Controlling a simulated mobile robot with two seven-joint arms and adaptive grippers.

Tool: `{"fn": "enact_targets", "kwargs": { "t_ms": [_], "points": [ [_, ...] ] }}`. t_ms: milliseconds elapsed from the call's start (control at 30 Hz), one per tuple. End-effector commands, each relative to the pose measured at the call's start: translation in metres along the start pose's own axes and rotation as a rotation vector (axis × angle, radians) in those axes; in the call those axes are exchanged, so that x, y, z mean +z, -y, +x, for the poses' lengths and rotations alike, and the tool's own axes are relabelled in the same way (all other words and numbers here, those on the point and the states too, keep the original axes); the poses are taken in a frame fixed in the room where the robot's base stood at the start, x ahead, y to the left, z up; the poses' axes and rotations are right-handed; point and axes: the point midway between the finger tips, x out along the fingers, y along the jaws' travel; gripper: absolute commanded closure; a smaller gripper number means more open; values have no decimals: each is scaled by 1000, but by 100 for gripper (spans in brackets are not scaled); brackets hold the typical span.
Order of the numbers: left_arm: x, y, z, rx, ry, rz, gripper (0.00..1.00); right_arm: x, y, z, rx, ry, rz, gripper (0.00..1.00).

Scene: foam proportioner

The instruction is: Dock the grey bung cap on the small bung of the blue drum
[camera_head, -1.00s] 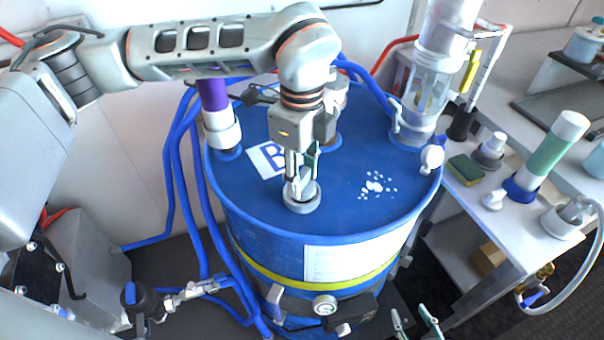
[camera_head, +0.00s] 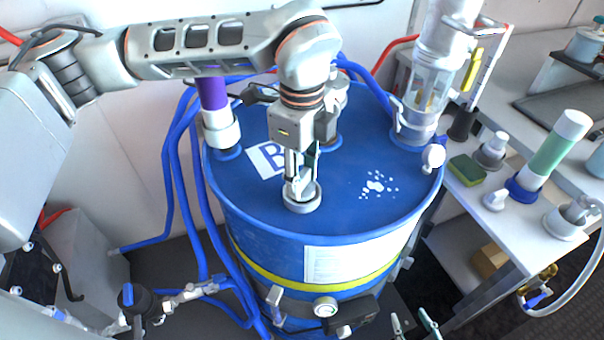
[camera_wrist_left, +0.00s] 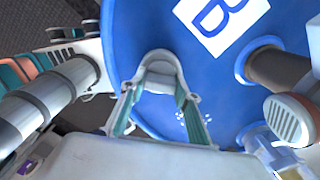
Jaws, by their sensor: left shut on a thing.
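The blue drum (camera_head: 255,212) stands upright in the middle, its top facing me. My left gripper (camera_head: 300,186) points down over the front part of the drum top, shut on the grey bung cap (camera_head: 302,202). In the left wrist view the grey cap (camera_wrist_left: 161,72) sits between the fingers of my left gripper (camera_wrist_left: 160,92), against the blue top. The small bung under it is hidden, and I cannot tell whether the cap is seated on it. My right gripper (camera_head: 414,322) shows only its two fingertips at the bottom edge, apart and empty.
A white pipe with a purple band (camera_head: 215,110) rises from the drum's left rim. A clear cylinder (camera_head: 422,100) stands at its back right. The right bench (camera_head: 530,225) holds a green-and-white tube (camera_head: 556,148) and a sponge (camera_head: 466,170).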

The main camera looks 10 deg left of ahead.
Motion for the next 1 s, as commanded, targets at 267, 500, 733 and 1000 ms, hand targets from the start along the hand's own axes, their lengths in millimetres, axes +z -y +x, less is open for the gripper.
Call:
{"fn": "enact_targets", "kwargs": {
  "t_ms": [267, 500, 733, 1000],
  "points": [
    [0, 0, 6, -1, 0, 0, 90, 4, 1, 2, 0, 0, 1, 60],
    [0, 0, 9, -1, 0, 0, 62, 6, 1, 4, 0, 0, 1, 60],
    [0, 0, 8, -1, 0, 0, 62, 6, 1, 4, 0, 0, 1, 60],
    [0, 0, -4, -3, 1, 0, 62, 1, 0, 1, 0, -2, 1, 60]
  ]
}}
